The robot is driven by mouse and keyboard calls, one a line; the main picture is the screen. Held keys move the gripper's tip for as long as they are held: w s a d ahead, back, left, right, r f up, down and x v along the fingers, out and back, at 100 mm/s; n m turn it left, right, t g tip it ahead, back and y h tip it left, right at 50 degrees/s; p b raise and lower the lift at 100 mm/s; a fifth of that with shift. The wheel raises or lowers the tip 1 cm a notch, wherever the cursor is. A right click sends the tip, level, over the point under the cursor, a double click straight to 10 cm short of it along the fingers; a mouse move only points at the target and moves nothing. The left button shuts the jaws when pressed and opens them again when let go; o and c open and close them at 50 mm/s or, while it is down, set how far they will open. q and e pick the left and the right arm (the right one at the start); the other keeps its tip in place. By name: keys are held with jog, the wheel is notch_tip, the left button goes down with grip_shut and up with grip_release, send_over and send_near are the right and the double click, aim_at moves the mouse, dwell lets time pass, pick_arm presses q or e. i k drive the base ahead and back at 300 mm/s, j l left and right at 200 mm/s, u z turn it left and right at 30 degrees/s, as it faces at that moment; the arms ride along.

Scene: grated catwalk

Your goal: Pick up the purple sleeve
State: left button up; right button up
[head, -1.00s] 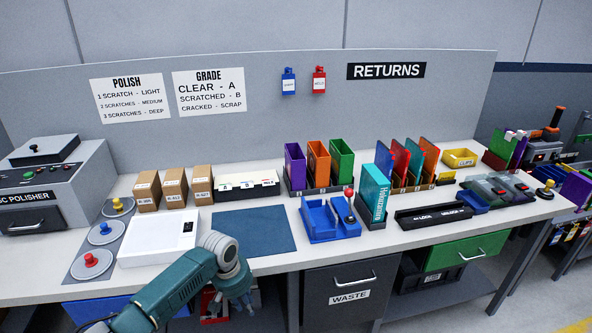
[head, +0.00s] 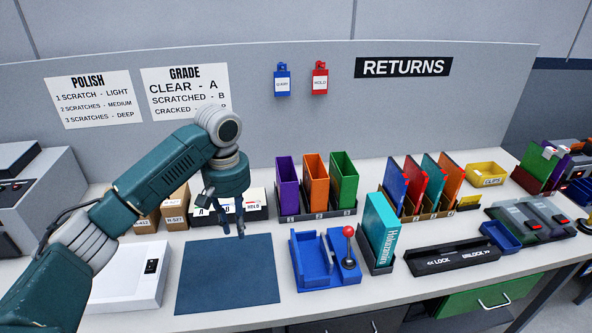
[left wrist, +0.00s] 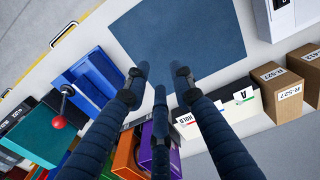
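The purple sleeve (head: 287,183) stands upright at the left end of a row beside an orange sleeve (head: 316,181) and a green sleeve (head: 344,179), in a dark numbered rack. My left gripper (head: 231,226) points down to the left of the purple sleeve, in front of the card box (head: 213,222). It is open and empty, apart from the sleeve. In the left wrist view the spread fingers (left wrist: 158,80) show over the mat, and part of the purple sleeve (left wrist: 146,152) shows behind the lower finger. My right gripper is out of view.
A dark blue mat (head: 228,275) lies clear on the table. A blue fixture with a red-knobbed lever (head: 322,262) stands in front of the sleeves. A teal case (head: 380,232) stands right of it. A white device (head: 128,283) lies left of the mat.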

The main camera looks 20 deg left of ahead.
aim_at(287, 188)
jog(key=i, duration=1)
